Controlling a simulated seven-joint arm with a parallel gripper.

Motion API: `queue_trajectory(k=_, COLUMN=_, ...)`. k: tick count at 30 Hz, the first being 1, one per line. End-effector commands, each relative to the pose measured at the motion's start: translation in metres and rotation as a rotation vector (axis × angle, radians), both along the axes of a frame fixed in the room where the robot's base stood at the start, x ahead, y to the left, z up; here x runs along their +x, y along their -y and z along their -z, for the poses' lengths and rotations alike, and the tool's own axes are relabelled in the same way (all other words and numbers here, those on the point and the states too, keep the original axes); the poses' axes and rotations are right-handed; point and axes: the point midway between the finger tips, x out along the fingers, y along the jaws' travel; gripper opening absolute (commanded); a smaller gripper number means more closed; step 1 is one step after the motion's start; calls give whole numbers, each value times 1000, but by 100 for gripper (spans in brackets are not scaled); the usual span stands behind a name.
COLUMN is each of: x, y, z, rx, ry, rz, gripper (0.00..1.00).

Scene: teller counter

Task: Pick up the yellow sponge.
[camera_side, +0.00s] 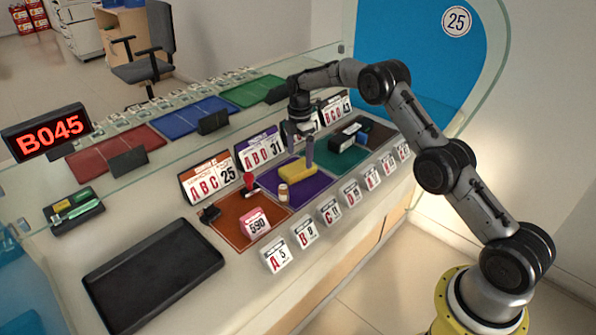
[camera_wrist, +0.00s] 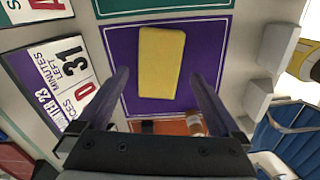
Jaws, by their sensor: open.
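The yellow sponge (camera_side: 298,169) lies flat on the purple mat (camera_side: 312,190) in the middle of the counter. In the wrist view the sponge (camera_wrist: 161,62) is a plain yellow block on the purple mat (camera_wrist: 207,50), beyond my fingertips. My gripper (camera_side: 297,145) points down above the sponge, with its fingers open and nothing between them. In the wrist view my gripper (camera_wrist: 162,78) shows its two fingers apart, one to each side of the sponge's width. I cannot tell the exact height of the fingertips above it.
A small bottle (camera_side: 283,193) and a red-handled stamp (camera_side: 249,183) stand near the mat. Sign cards (camera_side: 261,149) stand behind, small number blocks (camera_side: 331,210) in front. A black tray (camera_side: 153,270) lies at left.

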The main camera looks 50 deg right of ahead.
Motion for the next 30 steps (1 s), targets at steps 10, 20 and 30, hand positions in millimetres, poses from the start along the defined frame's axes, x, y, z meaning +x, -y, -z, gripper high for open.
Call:
queue_trajectory(k=10, x=1, y=-1, z=43, rx=0, ry=-2, rz=0, gripper=100)
queue_trajectory(k=20, x=1, y=-1, z=44, rx=0, ry=-1, rz=0, gripper=86)
queue_trajectory(k=30, x=1, y=-1, z=44, rx=0, ry=-1, rz=0, gripper=26)
